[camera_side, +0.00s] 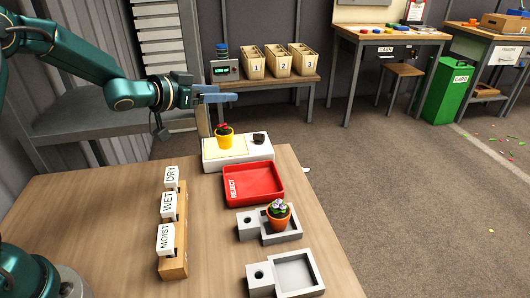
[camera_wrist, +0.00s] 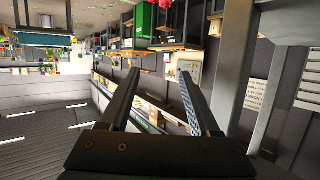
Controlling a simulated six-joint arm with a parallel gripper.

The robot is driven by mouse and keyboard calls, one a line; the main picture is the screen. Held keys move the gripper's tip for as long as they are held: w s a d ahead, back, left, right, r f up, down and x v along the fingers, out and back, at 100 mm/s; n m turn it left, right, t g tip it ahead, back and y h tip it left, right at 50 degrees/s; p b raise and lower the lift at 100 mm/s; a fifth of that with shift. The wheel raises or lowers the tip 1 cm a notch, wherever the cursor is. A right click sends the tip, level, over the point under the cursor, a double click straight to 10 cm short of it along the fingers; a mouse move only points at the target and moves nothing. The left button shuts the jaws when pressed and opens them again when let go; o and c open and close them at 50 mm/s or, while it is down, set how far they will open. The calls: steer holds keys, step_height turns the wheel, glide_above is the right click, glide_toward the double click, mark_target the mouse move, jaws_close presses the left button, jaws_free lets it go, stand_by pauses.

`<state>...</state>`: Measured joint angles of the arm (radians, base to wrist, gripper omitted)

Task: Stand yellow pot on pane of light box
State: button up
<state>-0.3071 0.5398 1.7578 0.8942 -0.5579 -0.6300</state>
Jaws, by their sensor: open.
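The yellow pot (camera_side: 225,141) with a red plant stands upright on the lit pane of the light box (camera_side: 237,162), toward its left part, in the side view. My gripper (camera_side: 232,98) is above and behind the pot, apart from it, and points to the right. In the wrist view my gripper (camera_wrist: 160,75) has its two fingers spread with nothing between them. The wrist view looks out over the room, and neither the pot nor the light box can be made out there.
A red reject tray (camera_side: 283,185) lies in front of the light box. An orange pot (camera_side: 279,216) with a flowering plant stands on a grey tray, and another grey tray (camera_side: 318,272) is empty. A wooden rack (camera_side: 174,267) holds DRY, WET and MOIST cards.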

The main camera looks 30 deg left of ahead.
steer(key=s+r+n+g+y, duration=0.3)
steer(key=s+r+y, duration=0.2)
steer(key=s, duration=0.7)
steer(key=s+d+f+g+h, duration=0.1)
steer(key=s+d+f+g, duration=0.1)
steer(key=s, duration=0.7)
steer(key=s+d+f+m+g+h, duration=0.1)
steer(key=s+d, duration=0.4)
steer(key=s, duration=0.5)
steer(key=f+g+h, duration=0.1)
steer(key=f+g, duration=0.1)
steer(key=shift+s+g, duration=0.2)
steer(key=shift+g, duration=0.1)
